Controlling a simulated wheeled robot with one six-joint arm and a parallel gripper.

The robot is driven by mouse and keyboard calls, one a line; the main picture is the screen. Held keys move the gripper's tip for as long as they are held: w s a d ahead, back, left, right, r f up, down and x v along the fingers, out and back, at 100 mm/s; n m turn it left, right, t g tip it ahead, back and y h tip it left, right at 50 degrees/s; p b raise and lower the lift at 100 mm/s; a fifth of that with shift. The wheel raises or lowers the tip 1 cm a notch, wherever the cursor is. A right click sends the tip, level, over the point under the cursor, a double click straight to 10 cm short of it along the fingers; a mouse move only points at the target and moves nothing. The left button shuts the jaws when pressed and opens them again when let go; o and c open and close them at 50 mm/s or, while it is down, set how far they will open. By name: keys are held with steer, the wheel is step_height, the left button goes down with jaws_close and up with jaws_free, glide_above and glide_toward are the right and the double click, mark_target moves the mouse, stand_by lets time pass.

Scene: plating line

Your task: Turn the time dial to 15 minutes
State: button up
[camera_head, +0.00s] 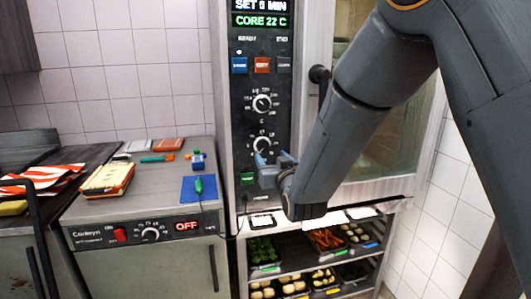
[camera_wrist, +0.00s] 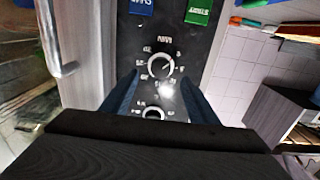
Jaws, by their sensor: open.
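The time dial (camera_wrist: 161,66), a round knob with a white scale and a MIN label, sits between my fingertips in the upside-down wrist view. In the head view it is the lower dial (camera_head: 263,145) on the black oven panel, and its pointer appears to face lower left. The display (camera_head: 262,6) reads SET, a digit that looks like 0, then MIN. My gripper (camera_head: 273,161) is open, with its fingers (camera_wrist: 160,78) on either side of the dial and apart from it. In the head view it overlaps the panel just below the dial.
The temperature dial (camera_head: 262,102) is above the time dial. A green START button (camera_head: 247,178) is below it, near my gripper. The oven door handle (camera_head: 319,75) projects at the right. A counter (camera_head: 150,185) with small items stands left; trays of food sit below.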

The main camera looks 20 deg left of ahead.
mark_target(264, 148)
steer(key=shift+p+x, duration=1.05)
steer(key=shift+x, duration=2.9)
steer(key=shift+s+r, duration=0.1)
steer(key=shift+r, duration=0.1)
steer(key=c, duration=1)
steer(key=shift+c, duration=0.2)
